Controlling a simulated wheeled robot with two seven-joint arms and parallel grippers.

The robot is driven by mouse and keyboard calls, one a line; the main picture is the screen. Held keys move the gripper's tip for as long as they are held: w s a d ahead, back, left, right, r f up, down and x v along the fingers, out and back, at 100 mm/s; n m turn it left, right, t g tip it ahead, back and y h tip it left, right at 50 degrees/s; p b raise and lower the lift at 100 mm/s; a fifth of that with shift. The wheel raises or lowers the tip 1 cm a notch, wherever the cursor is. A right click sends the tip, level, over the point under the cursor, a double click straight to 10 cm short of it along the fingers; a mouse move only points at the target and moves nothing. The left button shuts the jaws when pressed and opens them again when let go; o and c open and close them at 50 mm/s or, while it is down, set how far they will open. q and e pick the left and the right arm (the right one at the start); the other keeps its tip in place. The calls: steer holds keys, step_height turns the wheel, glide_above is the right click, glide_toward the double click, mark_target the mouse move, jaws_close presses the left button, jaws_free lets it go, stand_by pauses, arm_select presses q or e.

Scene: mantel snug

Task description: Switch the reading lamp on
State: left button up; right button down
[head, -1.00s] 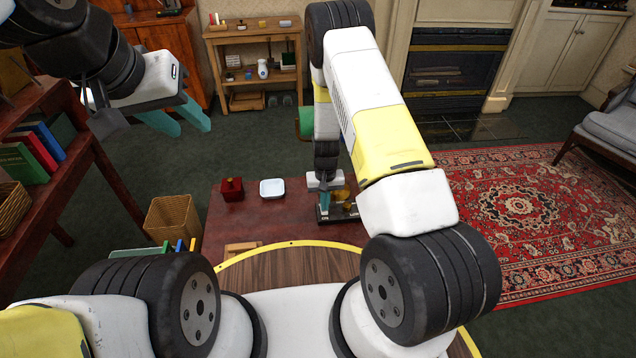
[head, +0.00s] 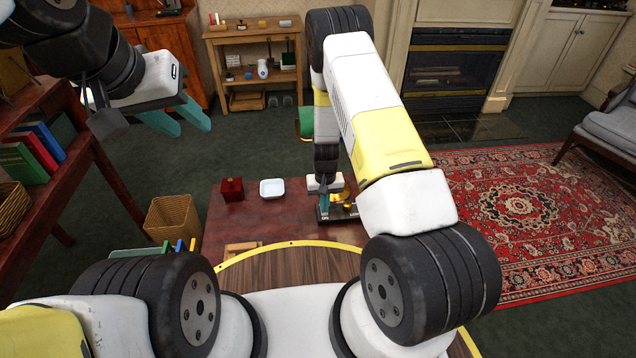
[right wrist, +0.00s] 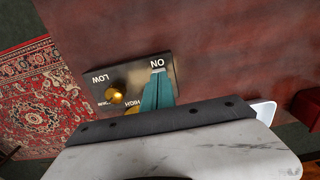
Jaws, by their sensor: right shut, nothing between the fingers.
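The reading lamp shows its green shade (head: 305,122) and part of its dark base (head: 344,212) on the red-brown table in the head view, largely behind my right arm. In the right wrist view the base plate (right wrist: 133,77) bears the words ON, LOW and HIGH and a round brass knob (right wrist: 116,96). My right gripper (head: 323,208) is shut and empty, pointing down at the base; its teal fingertips (right wrist: 159,76) are right beside the ON label and cover what lies under them. I cannot tell whether the lamp is lit. My left gripper (head: 178,118) is open and empty, raised far left.
A red box (head: 232,189) and a white dish (head: 272,188) sit on the table (head: 275,215), left of the lamp. A wicker basket (head: 172,220) stands on the floor to the left. A bookshelf (head: 75,165) is at far left, near my left arm.

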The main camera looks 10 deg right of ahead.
steer(key=shift+r, duration=3.5)
steer(key=shift+s, duration=0.1)
